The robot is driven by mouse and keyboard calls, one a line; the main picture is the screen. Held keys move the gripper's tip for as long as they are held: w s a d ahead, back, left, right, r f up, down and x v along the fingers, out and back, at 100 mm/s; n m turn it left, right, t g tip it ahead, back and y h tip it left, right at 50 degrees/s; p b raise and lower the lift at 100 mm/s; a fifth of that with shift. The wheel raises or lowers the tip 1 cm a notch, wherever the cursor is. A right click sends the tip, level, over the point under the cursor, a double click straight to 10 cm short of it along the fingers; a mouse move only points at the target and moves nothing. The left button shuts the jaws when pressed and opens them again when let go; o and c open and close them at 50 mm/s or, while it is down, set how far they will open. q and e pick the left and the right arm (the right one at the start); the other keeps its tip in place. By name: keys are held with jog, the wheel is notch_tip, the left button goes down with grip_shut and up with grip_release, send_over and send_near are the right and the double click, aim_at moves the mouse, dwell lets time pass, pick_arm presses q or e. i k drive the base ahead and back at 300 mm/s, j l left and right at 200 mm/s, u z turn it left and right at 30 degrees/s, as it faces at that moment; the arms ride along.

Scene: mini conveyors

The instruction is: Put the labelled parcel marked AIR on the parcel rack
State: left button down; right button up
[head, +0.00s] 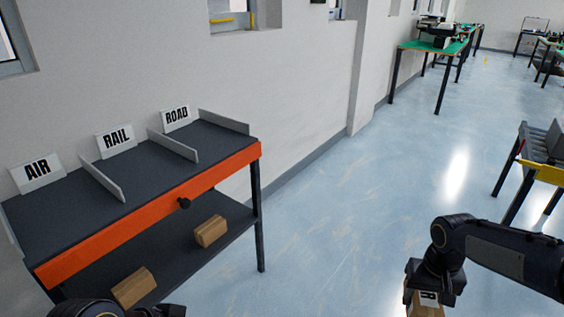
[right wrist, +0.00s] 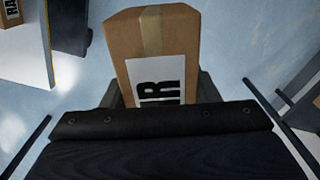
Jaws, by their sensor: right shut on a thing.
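My right gripper (head: 430,288) is shut on a brown cardboard parcel (head: 425,306) at the lower right of the head view. In the right wrist view the parcel (right wrist: 155,45) has a tape strip and a white label; the letters "IR" show and the rest is hidden by the gripper. The parcel rack (head: 150,215) stands at the left against the wall, with a dark top and an orange front. Its top has three bays with signs AIR (head: 37,172), RAIL (head: 116,138) and ROAD (head: 176,117). The held parcel is well to the right of the rack. My left gripper's jaws do not show.
Low grey dividers (head: 103,182) separate the bays, whose tops look empty. Two brown boxes (head: 211,231) lie on the rack's lower shelf. A conveyor (head: 538,160) stands at the right edge. Another labelled parcel (right wrist: 12,12) shows in the right wrist view. Open floor lies between.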

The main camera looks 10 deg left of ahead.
aim_at(68, 214)
jog(key=u, duration=0.5)
jog(key=l+u, duration=0.1)
jog(key=u, duration=0.35)
jog(key=l+u, duration=0.1)
jog(key=u, duration=0.4)
jog(key=l+u, duration=0.1)
jog(key=u, duration=0.85)
